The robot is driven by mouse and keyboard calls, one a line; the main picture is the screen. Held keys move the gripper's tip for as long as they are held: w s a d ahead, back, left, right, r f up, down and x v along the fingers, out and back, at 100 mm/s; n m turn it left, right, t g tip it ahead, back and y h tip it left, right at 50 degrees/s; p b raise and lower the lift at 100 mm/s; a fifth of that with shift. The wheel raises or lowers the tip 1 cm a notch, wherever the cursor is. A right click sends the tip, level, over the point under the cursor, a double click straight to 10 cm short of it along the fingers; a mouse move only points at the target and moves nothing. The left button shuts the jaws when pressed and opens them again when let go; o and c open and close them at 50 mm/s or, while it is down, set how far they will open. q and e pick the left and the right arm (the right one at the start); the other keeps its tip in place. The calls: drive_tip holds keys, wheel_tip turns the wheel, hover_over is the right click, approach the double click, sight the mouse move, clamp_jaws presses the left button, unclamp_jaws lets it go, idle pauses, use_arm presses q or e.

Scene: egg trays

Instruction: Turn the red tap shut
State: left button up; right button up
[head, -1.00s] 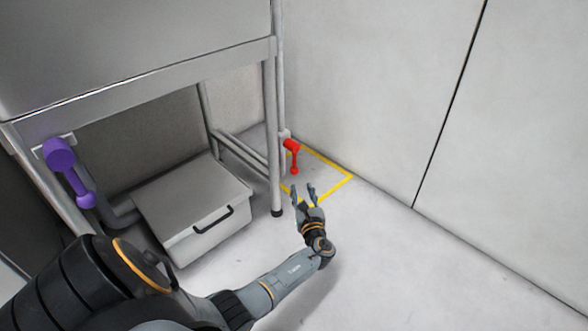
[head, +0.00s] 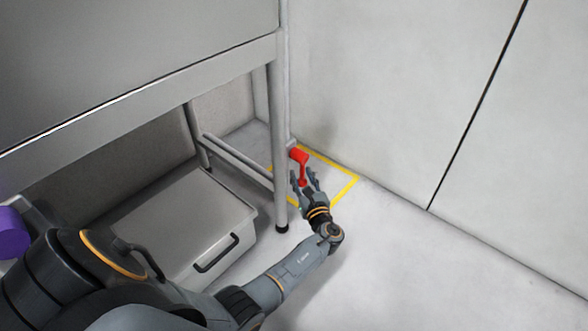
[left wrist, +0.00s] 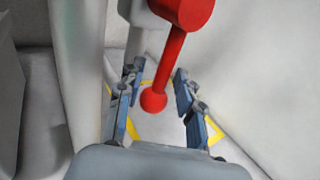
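The red tap (head: 300,157) is mounted on a pipe by the right leg of the steel table, with its lever hanging down and ending in a ball. In the left wrist view the tap's lever (left wrist: 169,62) slants down and left, its ball between my open fingers. My left gripper (head: 306,178) is open, one finger on each side of the lever; no clear contact shows. It also shows in the left wrist view (left wrist: 157,88). My right gripper is not in view.
A yellow floor outline (head: 345,192) lies around the tap's corner. The table leg (head: 279,150) stands just left of my gripper. A grey box with a black handle (head: 185,215) sits under the table. A purple tap (head: 12,236) is at the left edge. The floor at right is clear.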

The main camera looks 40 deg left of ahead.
use_arm(q)
drive_tip(key=shift+w+a, duration=0.1)
clamp_jaws()
idle(0.4)
